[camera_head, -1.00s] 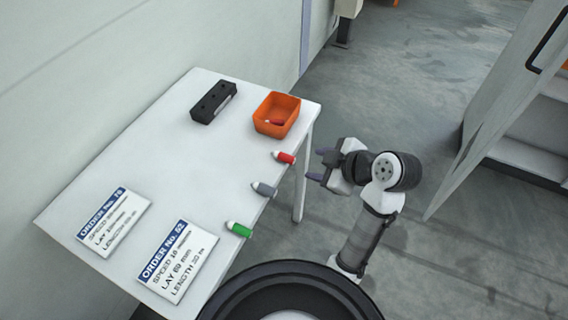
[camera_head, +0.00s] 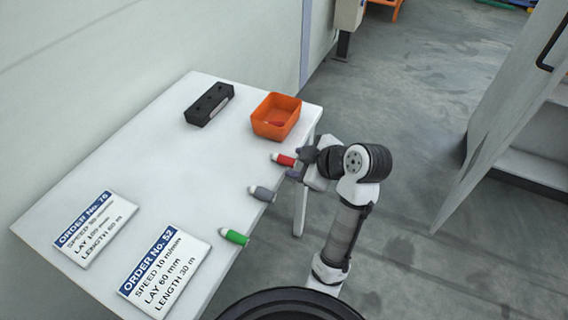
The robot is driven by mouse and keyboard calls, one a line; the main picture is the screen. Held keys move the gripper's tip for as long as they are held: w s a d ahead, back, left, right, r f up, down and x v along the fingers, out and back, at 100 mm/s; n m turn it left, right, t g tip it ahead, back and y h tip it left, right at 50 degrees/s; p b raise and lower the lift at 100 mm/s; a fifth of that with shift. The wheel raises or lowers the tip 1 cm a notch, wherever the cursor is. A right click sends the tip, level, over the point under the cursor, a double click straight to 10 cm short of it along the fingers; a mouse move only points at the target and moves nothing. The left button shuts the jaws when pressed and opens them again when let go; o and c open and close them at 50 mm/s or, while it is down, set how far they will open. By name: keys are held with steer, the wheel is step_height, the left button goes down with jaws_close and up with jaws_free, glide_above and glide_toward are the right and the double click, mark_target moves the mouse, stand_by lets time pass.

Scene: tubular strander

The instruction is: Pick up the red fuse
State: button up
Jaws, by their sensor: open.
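The red fuse (camera_head: 283,159), a small red cylinder with white ends, lies on the white table near its right edge, in front of the orange bin. My gripper (camera_head: 298,164) is open at the table's right edge, right beside the fuse. One finger is near the fuse's right end; whether the fingers touch it or straddle it I cannot tell.
The white table (camera_head: 150,150) also holds a grey fuse (camera_head: 262,193), a green fuse (camera_head: 234,237), an orange bin (camera_head: 290,118) with something red inside, a black block (camera_head: 209,104) and two order cards (camera_head: 166,272). A grey cabinet (camera_head: 500,110) stands at the right.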

steer(key=shift+w+a+f, duration=0.25)
steer(key=shift+a+f, duration=0.05)
steer(key=c, duration=1)
steer(key=shift+o, duration=0.2)
